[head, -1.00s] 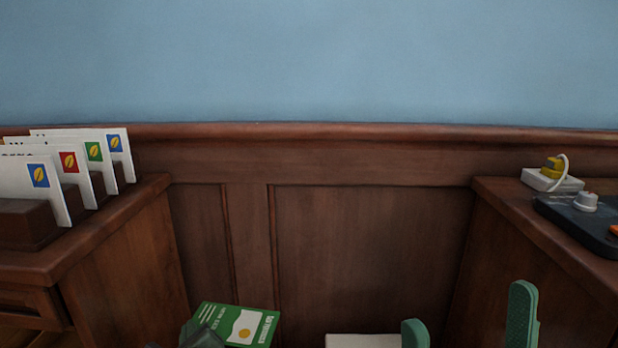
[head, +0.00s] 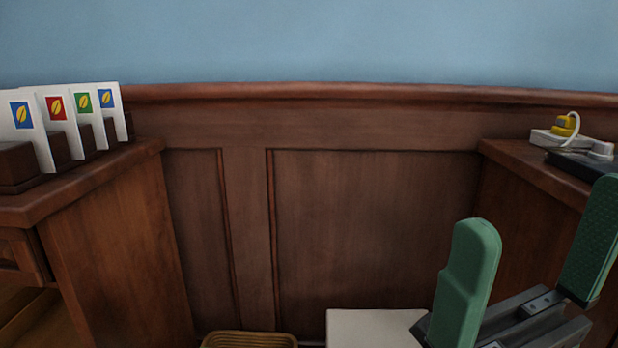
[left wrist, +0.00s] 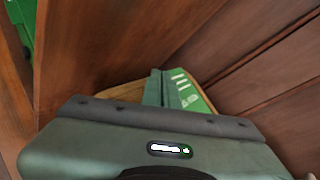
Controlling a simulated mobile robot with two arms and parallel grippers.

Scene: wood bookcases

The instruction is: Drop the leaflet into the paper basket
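The paper basket (head: 248,337), woven and tan, shows only its rim at the bottom edge of the head view, below the wood panelling. In the left wrist view, part of the basket (left wrist: 122,92) shows behind my left gripper (left wrist: 158,78). Its green fingers are together on the green leaflet (left wrist: 188,92), which has white print and sticks out to the right. The leaflet overlaps the basket in this view; its height above it is unclear. My left gripper is out of the head view. My right gripper (head: 540,215) is open and empty at the lower right.
A white box-like surface (head: 378,326) stands right of the basket. A wooden cabinet (head: 120,245) with upright cards (head: 62,125) is at left. Another cabinet (head: 530,170) with a yellow plug (head: 564,126) is at right. A green object (left wrist: 22,22) shows top left in the wrist view.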

